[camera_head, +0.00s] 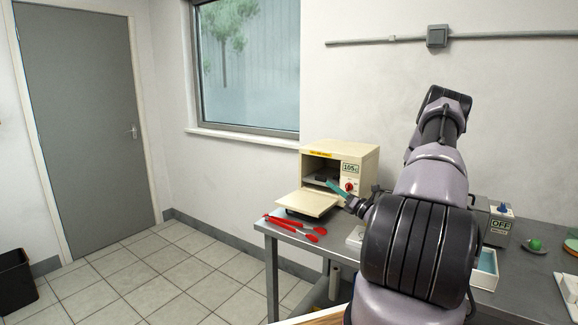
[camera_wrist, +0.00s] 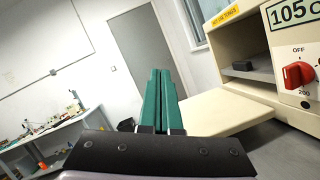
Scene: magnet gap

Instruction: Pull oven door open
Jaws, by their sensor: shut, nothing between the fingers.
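The cream oven (camera_head: 342,165) stands on the metal bench with its door (camera_head: 308,203) folded down and open, about level. The oven (camera_wrist: 284,64) and the door's inner face (camera_wrist: 225,112) also show in the wrist view. A dark block (camera_wrist: 239,66) lies inside the cavity. My gripper (camera_head: 331,185) has green fingers and is at the oven's front, over the right side of the lowered door in the head view. In the wrist view its fingers (camera_wrist: 160,85) are together and empty, beside the door. I cannot tell if they touch it.
Red tongs (camera_head: 295,227) lie on the bench in front of the oven door. A grey box marked OFF (camera_head: 499,224), a green item (camera_head: 535,245) and a pale tray (camera_head: 485,270) are at the right. The floor (camera_head: 180,270) left of the bench is clear.

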